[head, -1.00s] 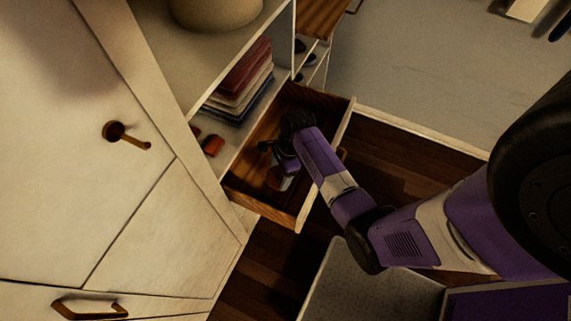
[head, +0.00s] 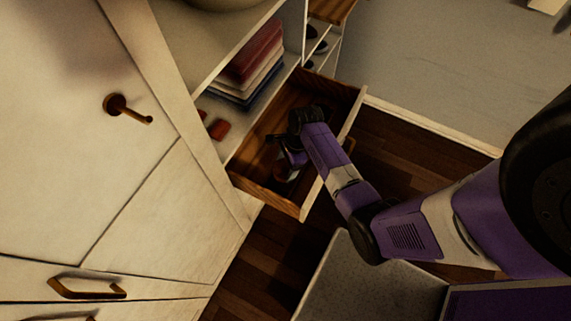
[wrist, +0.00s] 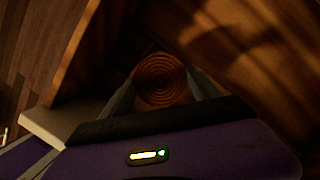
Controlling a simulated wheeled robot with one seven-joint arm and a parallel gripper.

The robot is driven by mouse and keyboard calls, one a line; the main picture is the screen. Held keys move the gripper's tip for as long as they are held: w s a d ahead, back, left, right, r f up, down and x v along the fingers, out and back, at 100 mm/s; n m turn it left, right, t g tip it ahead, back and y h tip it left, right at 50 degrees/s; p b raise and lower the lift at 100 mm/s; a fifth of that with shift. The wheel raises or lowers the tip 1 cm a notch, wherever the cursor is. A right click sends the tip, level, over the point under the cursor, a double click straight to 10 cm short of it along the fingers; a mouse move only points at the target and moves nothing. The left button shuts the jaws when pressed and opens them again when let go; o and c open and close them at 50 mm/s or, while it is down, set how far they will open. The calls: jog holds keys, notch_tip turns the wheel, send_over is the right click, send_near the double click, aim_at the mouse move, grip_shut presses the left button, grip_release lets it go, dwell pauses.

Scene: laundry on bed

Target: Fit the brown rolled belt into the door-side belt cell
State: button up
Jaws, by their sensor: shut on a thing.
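The brown rolled belt (wrist: 160,80) shows end-on in the wrist view as a round coil of rings. My gripper (wrist: 158,92) is shut on it, one finger on each side. In the head view my gripper (head: 286,168) is inside the open wooden drawer (head: 268,196), near its lower-left end wall. In that view the belt is mostly hidden by my gripper and shadow. Wooden walls surround the coil in the wrist view. The cell edges are too dark to make out, so I cannot tell whether the belt touches the drawer floor.
Folded clothes (head: 250,65) lie on the shelf above the drawer. A small red-brown roll (head: 218,129) sits on the shelf edge. A white door with a handle (head: 127,109) stands at the left.

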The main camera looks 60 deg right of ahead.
aim_at(286, 172)
jog(key=shift+f+b, duration=0.3)
jog(key=shift+f, duration=0.45)
jog(key=shift+p, duration=0.8)
dwell(1.2)
jog(key=shift+s+d+b+x, duration=0.15)
jog(key=shift+b+x, duration=0.35)
jog(key=shift+x, duration=0.25)
jog(key=shift+s+d+b+x, duration=0.1)
jog(key=shift+b+x, duration=0.4)
jog(key=shift+x, duration=0.2)
jog(key=o, duration=1.7)
jog(key=shift+w+f, duration=0.1)
jog(key=shift+o, duration=0.2)
jog(key=v, duration=0.7)
jog(key=shift+d+r, duration=0.1)
jog(key=shift+r, duration=0.3)
